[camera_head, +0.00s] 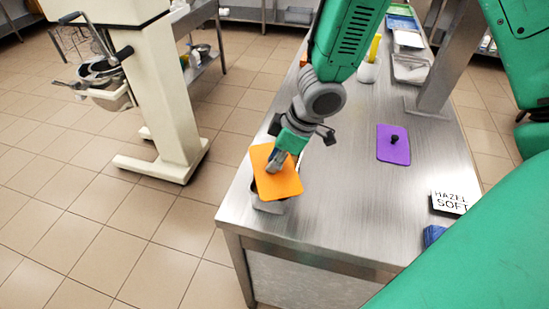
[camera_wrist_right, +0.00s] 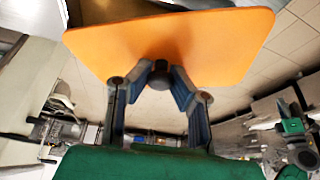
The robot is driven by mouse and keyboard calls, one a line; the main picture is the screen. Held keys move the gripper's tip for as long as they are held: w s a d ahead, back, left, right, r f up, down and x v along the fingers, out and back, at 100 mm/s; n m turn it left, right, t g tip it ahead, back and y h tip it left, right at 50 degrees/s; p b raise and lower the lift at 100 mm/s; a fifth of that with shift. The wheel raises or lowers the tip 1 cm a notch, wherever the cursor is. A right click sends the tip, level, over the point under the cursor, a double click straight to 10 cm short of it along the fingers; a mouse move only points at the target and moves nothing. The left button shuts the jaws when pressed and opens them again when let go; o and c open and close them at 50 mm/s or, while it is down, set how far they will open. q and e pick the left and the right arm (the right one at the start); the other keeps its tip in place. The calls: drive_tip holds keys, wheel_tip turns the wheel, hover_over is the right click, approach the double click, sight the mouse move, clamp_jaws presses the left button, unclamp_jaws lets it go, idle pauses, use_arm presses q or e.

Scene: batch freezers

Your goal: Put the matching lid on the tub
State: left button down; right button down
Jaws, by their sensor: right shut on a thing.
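An orange lid (camera_head: 283,187) is held by its dark knob (camera_wrist_right: 159,79) in my right gripper (camera_head: 277,160), which is shut on it. The lid's orange plate also shows in the right wrist view (camera_wrist_right: 225,45). A greyish tub (camera_head: 270,207) stands at the table's near left corner, mostly hidden under the lid. The lid looks turned and offset relative to the tub; I cannot tell whether they touch. A purple lid (camera_head: 394,152) with a black knob lies flat on the table to the right. My left gripper is not in view.
The steel table (camera_head: 335,215) is clear between the tub and the purple lid. A "HAZEL SOFT" sign (camera_head: 449,202) and a blue item (camera_head: 433,235) sit at the right. A post (camera_head: 440,75) and clear tray (camera_head: 410,68) stand farther back. A cream machine (camera_head: 160,90) stands left.

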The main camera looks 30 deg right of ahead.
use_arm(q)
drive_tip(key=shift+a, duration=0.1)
use_arm(e)
drive_tip(key=c, duration=1.4)
unclamp_jaws()
drive_tip(key=shift+d+f, duration=0.1)
drive_tip(key=shift+d, duration=0.45)
drive_tip(key=o, duration=0.5)
drive_tip(key=shift+a, duration=0.5)
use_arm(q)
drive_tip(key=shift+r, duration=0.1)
use_arm(e)
drive_tip(key=shift+r, duration=0.2)
